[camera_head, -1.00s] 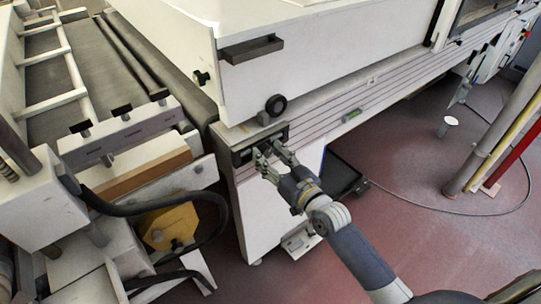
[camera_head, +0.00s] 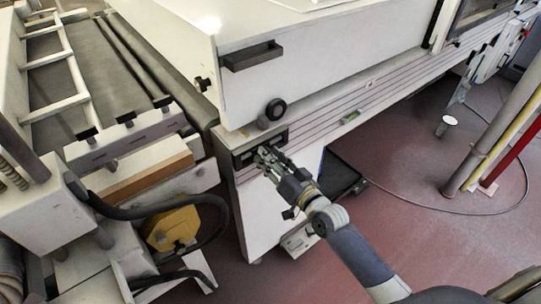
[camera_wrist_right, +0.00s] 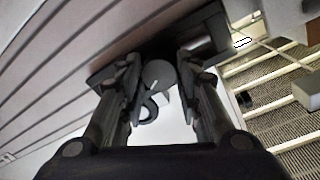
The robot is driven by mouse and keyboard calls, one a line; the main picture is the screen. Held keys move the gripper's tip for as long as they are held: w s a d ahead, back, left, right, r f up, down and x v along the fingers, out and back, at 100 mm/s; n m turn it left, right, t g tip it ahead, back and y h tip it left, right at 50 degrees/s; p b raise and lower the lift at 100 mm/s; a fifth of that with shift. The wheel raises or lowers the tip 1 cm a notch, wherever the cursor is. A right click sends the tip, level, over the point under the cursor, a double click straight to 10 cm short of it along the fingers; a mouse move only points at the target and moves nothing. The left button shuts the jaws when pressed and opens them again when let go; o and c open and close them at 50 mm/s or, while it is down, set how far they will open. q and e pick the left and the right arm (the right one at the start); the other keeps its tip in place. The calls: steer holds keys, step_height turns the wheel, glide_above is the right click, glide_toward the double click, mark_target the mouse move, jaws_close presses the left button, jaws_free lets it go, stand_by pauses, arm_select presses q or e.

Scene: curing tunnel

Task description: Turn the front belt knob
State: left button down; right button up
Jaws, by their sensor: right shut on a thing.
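The front belt knob (camera_wrist_right: 158,74) shows in the right wrist view as a round grey disc on a dark recessed panel, between my fingertips. In the head view, the dark panel (camera_head: 243,158) sits at the corner of the white machine, and my gripper hides the knob. My right gripper (camera_head: 267,156) reaches up to this panel from the lower right. It is shut on the knob, and its fingers (camera_wrist_right: 158,82) stand on either side of it in the wrist view. My left gripper is not in view.
A conveyor frame with a yellow part (camera_head: 172,228) and black cables stands at the left. Red floor (camera_head: 420,240) is open at the right.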

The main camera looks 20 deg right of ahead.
steer(key=shift+m+p, duration=0.45)
steer(key=shift+m, duration=1.25)
steer(key=shift+d, duration=0.1)
steer(key=o, duration=1)
steer(key=shift+o, duration=0.2)
steer(key=shift+s, duration=0.1)
steer(key=v, duration=1.1)
steer(key=shift+s+d, duration=0.2)
steer(key=shift+s, duration=0.15)
steer(key=shift+r, duration=0.1)
